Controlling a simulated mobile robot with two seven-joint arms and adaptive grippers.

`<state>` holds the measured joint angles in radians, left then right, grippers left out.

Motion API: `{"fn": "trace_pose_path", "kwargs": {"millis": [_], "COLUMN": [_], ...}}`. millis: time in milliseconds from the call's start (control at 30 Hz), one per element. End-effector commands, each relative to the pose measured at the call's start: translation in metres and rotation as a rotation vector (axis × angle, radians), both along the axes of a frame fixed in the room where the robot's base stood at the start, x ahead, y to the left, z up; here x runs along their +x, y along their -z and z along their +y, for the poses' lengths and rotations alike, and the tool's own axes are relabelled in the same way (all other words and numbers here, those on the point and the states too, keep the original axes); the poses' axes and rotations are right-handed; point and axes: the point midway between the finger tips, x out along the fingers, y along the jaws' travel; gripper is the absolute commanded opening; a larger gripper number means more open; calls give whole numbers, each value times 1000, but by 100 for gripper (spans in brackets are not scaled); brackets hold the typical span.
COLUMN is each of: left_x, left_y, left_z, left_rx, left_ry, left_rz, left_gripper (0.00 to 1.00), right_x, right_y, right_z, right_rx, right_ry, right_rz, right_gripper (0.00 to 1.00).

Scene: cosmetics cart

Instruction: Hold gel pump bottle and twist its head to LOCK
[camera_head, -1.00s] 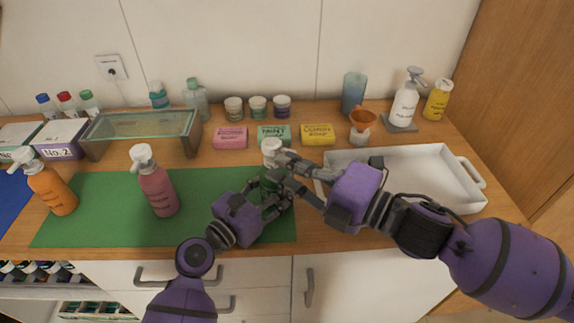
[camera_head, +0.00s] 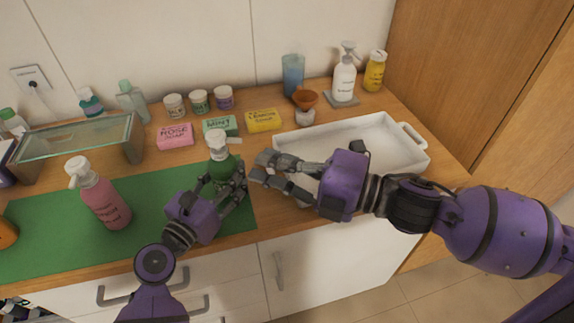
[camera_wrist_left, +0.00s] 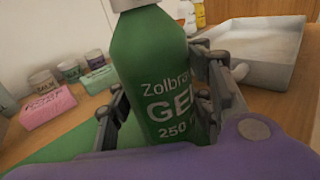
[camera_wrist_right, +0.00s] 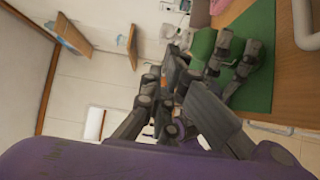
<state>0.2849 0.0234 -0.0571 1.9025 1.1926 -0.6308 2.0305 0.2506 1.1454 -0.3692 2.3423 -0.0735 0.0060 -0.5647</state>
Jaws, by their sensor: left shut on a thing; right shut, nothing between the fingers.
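The green gel pump bottle (camera_head: 222,167) stands upright at the right end of the green mat (camera_head: 150,225), with its white pump head (camera_head: 217,142) on top and the nozzle pointing right. In the left wrist view the bottle body (camera_wrist_left: 155,75) fills the middle, its label reading GEL; most of the head is cut off. My left gripper (camera_head: 222,185) is shut around the bottle body from the front. My right gripper (camera_head: 260,170) is shut and empty, just right of the bottle and apart from the head. Any lock mark on the head is too small to read.
A pink pump bottle (camera_head: 105,202) stands on the mat to the left. A white tray (camera_head: 405,165) lies behind and right of my right gripper. Soap boxes (camera_head: 175,136), small jars and a glass-topped stand (camera_head: 75,140) line the back.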

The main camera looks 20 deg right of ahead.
Motion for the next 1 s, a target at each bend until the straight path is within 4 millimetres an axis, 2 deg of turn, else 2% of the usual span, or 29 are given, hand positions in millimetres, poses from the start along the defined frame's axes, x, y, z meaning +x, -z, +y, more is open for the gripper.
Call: {"fn": "trace_pose_path", "kwargs": {"millis": [100, 300, 667, 700, 867, 1000], "left_x": [0, 0, 0, 0, 0, 0], "left_y": [-1, -1, -1, -1, -1, 0], "left_z": [0, 0, 0, 0, 0, 0], "left_rx": [-1, -1, -1, -1, -1, -1], "left_ry": [0, 0, 0, 0, 0, 0], "left_rz": [-2, -2, -2, -2, -1, -1], "left_gripper": [8, 8, 8, 49, 69, 69], "right_x": [-10, -18, -20, -20, -20, -20], "right_y": [1, 0, 0, 0, 0, 0], "right_z": [-14, -27, -29, -29, -29, -29], "right_rx": [-2, -1, -1, -1, -1, -1], "right_ry": [0, 0, -2, -2, -1, -1], "right_rz": [3, 1, -1, -1, -1, -1], "right_gripper": [0, 0, 0, 0, 0, 0]}}
